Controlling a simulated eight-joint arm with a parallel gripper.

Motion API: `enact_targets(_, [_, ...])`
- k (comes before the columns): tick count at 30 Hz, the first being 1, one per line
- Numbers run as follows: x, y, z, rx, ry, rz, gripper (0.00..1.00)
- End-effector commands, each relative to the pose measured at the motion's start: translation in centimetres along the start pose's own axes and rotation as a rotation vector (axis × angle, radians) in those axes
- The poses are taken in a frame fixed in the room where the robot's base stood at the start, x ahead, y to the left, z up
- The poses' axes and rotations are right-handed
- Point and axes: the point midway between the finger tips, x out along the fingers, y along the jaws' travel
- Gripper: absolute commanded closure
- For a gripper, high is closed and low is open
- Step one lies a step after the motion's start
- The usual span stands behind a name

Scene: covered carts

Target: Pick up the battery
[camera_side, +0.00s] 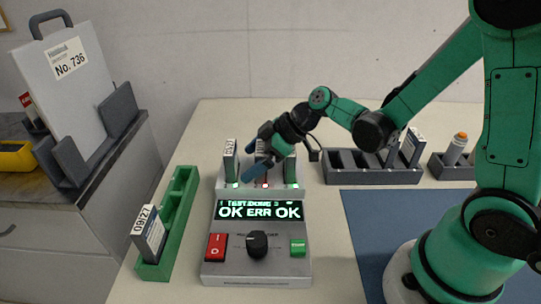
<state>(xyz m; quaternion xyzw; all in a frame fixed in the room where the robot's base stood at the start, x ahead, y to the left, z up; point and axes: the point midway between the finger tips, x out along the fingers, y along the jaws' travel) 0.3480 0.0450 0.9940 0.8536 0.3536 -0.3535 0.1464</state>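A battery tester (257,272) stands on the table, and its display (258,212) reads OK, ERR, OK. Upright batteries stand in its left slot (231,162) and right slot (291,168). A middle battery (261,146) is mostly hidden by my gripper (256,166), above the slot with the red light. My gripper points down there, its blue fingers at this battery; whether they are closed on it is not clear. Another battery (149,236) stands in the green tray (182,190) at left. One more battery (412,146) stands in the dark rack (350,174) at right.
A small dark holder (452,173) with an orange-topped item (458,145) stands at far right. A blue mat (390,230) covers the right front. A grey cabinet (60,225) with a case marked No. 736 (65,95) stands at left. Most of the green tray is empty.

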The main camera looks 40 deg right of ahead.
Motion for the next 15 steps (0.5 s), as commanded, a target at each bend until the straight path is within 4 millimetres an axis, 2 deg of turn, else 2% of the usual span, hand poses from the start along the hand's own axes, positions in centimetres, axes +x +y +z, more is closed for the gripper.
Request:
enact_targets(1, [-0.01, 0.0, 0.0, 0.0, 0.0, 0.0, 0.23])
enact_targets(8, [-0.02, 0.01, 0.0, 0.0, 0.0, 0.0, 0.88])
enact_targets(15, [-0.05, 0.01, -0.02, 0.0, 0.0, 0.0, 0.89])
